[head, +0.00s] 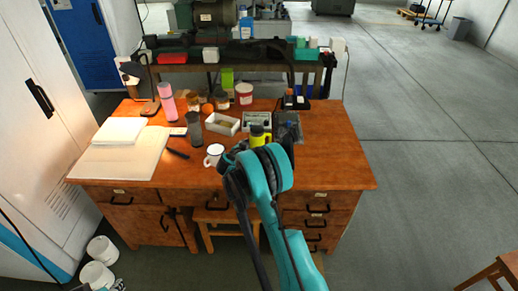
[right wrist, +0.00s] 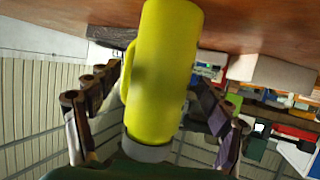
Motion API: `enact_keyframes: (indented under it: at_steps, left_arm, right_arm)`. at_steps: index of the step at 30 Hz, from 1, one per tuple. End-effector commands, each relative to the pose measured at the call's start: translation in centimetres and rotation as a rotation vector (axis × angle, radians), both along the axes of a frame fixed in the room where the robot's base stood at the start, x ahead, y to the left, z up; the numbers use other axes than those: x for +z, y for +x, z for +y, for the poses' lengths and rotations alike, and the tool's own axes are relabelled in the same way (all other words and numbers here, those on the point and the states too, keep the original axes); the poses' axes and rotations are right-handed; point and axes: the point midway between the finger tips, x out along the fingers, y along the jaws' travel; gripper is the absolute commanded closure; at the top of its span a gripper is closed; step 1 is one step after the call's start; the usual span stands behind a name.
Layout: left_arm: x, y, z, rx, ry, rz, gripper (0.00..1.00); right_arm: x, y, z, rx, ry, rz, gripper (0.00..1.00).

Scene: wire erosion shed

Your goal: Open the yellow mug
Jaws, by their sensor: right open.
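In the head view my right arm covers the gripper and the mug's lower part. My left gripper is not in view.
The desk (head: 335,160) also holds a white mug (head: 214,155), a dark cup (head: 194,128), a white tray (head: 222,124), a pink bottle (head: 167,103), an open book (head: 120,155) and a lamp (head: 150,106). The desk's right end is clear.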

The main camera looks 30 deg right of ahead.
Motion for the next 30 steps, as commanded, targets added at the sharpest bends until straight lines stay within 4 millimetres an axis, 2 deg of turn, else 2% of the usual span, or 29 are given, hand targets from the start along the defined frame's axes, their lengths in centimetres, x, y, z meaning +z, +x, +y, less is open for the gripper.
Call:
enact_keyframes:
  at_steps: [1,3,10,11,18,19,26,30]
  left_arm:
    - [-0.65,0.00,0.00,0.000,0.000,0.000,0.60]
    - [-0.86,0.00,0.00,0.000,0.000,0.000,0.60]
    - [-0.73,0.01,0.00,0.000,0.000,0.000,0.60]
    - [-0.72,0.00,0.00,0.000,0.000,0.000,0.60]
    - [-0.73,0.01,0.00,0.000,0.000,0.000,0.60]
    - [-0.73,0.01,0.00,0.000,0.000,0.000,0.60]
    - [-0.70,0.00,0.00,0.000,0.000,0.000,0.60]
    - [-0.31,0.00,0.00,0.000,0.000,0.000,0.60]
  right_arm:
    - [-0.69,0.42,-0.77,-0.002,0.000,0.000,0.21]
    - [-0.88,0.87,-1.32,0.000,0.001,-0.001,0.21]
    - [-0.75,1.05,-1.52,0.001,0.001,0.000,0.21]
    - [-0.75,1.04,-1.51,0.001,0.001,0.000,0.26]
    - [-0.76,1.02,-1.51,0.001,0.001,0.000,0.89]
    - [-0.76,1.02,-1.51,0.001,0.001,0.000,0.92]
    - [-0.66,1.02,-1.51,0.001,0.000,0.000,0.93]
    - [0.05,1.02,-1.51,0.001,0.000,0.000,0.93]
